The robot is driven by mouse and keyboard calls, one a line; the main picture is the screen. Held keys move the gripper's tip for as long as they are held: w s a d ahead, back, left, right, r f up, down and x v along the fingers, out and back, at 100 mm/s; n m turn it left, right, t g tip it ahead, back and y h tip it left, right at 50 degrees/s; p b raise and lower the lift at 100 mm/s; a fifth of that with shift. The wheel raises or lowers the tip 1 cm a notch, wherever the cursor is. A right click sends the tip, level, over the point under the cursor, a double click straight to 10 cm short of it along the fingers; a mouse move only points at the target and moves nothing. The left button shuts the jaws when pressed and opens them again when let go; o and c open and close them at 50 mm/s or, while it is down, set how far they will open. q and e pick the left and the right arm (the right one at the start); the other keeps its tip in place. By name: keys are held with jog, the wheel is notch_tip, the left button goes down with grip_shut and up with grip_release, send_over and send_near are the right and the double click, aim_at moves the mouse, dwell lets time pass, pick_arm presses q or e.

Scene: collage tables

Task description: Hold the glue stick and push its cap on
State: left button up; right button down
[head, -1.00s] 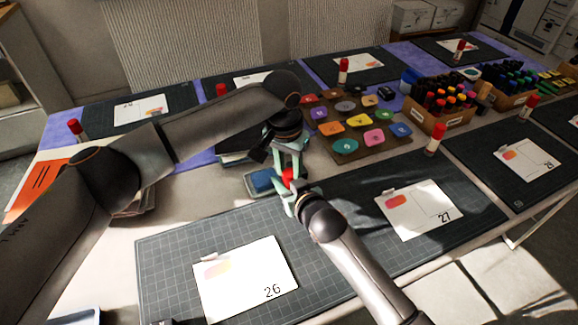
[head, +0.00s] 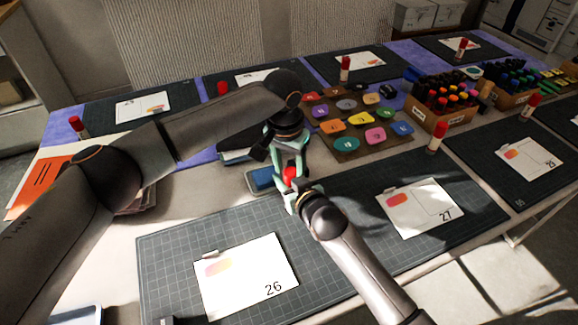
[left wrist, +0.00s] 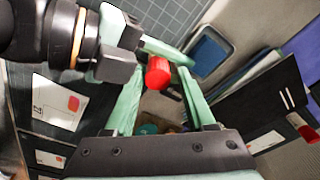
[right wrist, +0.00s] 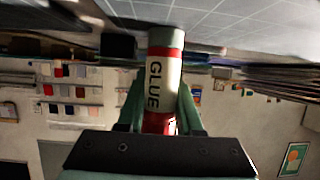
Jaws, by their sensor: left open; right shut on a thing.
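The glue stick (right wrist: 164,85) has a pale body marked GLUE, with red near both ends and a grey knob toward the mat. My right gripper (head: 294,192) is shut on its body and holds it roughly upright above the table. Its red upper end (left wrist: 158,73), which looks like the cap, also shows in the head view (head: 290,174). My left gripper (head: 289,160) points down from above, its open fingers either side of that red end. I cannot tell whether they touch it or how far the cap sits on the stick.
A blue pad (head: 262,180) lies just behind and left of the grippers. A brown board of coloured pieces (head: 352,148) and a marker box (head: 440,122) stand to the right.

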pick_arm(q)
notch_tip(320, 180, up, 12)
jog(key=s, duration=0.1)
jog(key=shift+s+a, duration=0.15)
jog(key=shift+a, duration=0.15)
pick_arm(e)
jog(key=shift+f, duration=0.15)
jog(key=shift+c, duration=2.4)
grip_release()
jog(key=shift+s, duration=0.1)
jog(key=p+v, duration=0.2)
jog(key=v, duration=0.9)
jog(key=shift+r, duration=0.25)
pick_arm(q)
jog(key=shift+r, duration=0.95)
pick_arm(e)
jog(key=shift+s+d+r, duration=0.25)
jog(key=shift+s+d, duration=0.05)
jog(key=shift+s, duration=0.25)
